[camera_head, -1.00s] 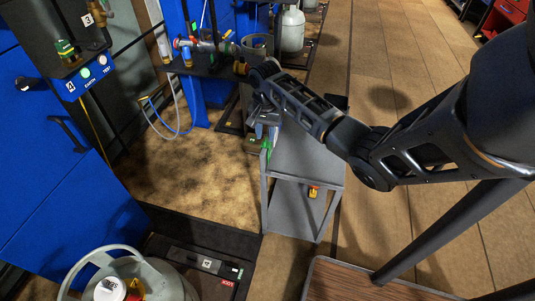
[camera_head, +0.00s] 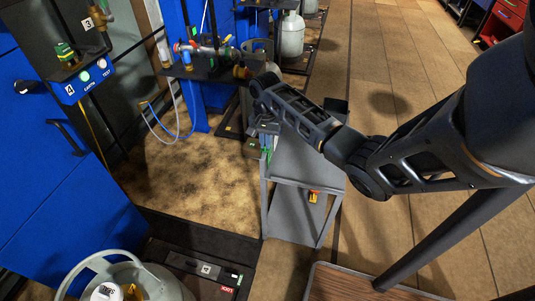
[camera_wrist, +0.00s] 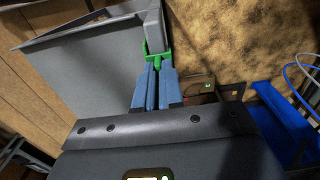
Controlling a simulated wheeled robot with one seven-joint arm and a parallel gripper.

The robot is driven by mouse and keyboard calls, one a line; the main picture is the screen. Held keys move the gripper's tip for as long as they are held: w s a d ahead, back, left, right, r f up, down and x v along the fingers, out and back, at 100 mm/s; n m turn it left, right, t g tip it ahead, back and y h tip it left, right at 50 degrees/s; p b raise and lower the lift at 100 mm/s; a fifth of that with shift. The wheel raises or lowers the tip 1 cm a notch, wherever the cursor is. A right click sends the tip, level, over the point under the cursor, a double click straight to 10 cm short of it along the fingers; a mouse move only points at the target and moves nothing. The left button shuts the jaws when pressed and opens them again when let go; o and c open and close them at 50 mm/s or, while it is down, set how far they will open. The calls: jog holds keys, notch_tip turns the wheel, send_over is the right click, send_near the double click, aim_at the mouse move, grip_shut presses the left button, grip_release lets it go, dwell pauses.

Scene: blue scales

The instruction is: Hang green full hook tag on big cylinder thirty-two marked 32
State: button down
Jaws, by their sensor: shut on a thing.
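My gripper (camera_wrist: 152,88) has blue fingers, shut on the green hook tag (camera_wrist: 156,56) in the wrist view. The tag sticks out past the fingertips, beside the upper corner of a grey cart; I cannot tell if they touch. In the head view my gripper (camera_head: 266,134) is partly hidden by the arm, above the cart's left edge, with a bit of green below it. A large grey cylinder (camera_head: 150,278) with a collar handle stands at the bottom left. Another grey cylinder (camera_head: 292,34) stands at the back. I cannot read a 32 on either.
The grey cart (camera_head: 297,205) with a lower shelf stands below my arm. A blue cabinet (camera_head: 75,210) fills the left side. Pipes, valves and hoses (camera_head: 200,52) are at the back. A wooden-topped surface (camera_head: 350,285) is at the bottom. Brown floor lies clear left of the cart.

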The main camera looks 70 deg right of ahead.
jog(key=shift+r+p, duration=2)
jog(key=shift+p, duration=0.4)
jog(key=shift+a, duration=0.1)
